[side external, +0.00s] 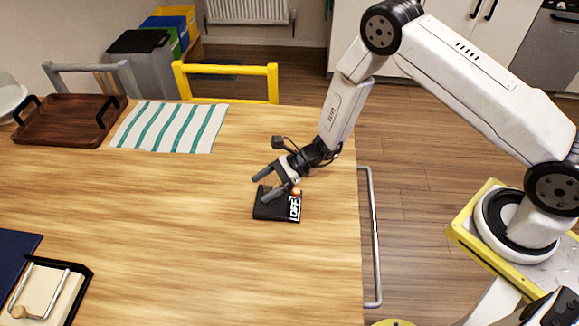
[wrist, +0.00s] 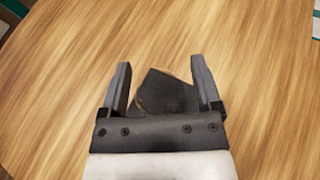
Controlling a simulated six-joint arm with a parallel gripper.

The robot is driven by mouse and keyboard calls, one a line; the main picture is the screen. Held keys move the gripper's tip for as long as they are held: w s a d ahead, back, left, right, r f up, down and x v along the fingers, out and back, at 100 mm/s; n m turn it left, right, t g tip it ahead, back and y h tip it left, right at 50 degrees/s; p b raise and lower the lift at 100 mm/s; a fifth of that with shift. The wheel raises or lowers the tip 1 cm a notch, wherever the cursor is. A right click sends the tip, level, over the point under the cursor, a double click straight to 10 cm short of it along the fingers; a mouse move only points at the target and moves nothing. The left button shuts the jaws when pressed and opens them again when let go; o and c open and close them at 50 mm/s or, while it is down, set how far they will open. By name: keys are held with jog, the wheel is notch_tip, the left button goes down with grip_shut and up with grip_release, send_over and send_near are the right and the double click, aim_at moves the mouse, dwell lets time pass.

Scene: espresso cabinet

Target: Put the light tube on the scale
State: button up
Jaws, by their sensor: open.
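My gripper (side external: 260,189) is open and points down to the left, low over the table's right part. A small black object with white markings (side external: 291,208) lies below and beside its fingers; it may be the scale, but I cannot tell. A small orange-brown spot (side external: 297,191) shows at its edge. In the wrist view, a dark grey shape (wrist: 165,95) with a tan curved edge shows between the open fingers of my gripper (wrist: 160,62). I cannot tell whether they touch it. I cannot make out a light tube in either view.
A brown wooden tray (side external: 65,130) and a striped cloth (side external: 172,127) lie at the back left of the wooden table (side external: 170,230). A black holder with a cream stack (side external: 45,292) sits at the front left. A yellow chair (side external: 228,70) stands behind. The table's middle is clear.

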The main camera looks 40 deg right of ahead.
jog(key=shift+r, duration=0.1)
jog(key=shift+d+r, duration=0.1)
jog(key=v, duration=1.1)
jog(key=shift+s+d, duration=0.15)
jog(key=shift+d, duration=0.2)
jog(key=shift+r, duration=0.1)
jog(key=s+d+r+n+h, duration=0.4)
jog(key=s+r+n+h, duration=0.2)
jog(key=n, duration=0.4)
jog(key=s+d+r+n+h, duration=0.4)
jog(key=s+r+n+h, duration=0.3)
jog(key=n, duration=0.4)
jog(key=shift+r+g, duration=0.4)
jog(key=shift+r, duration=0.1)
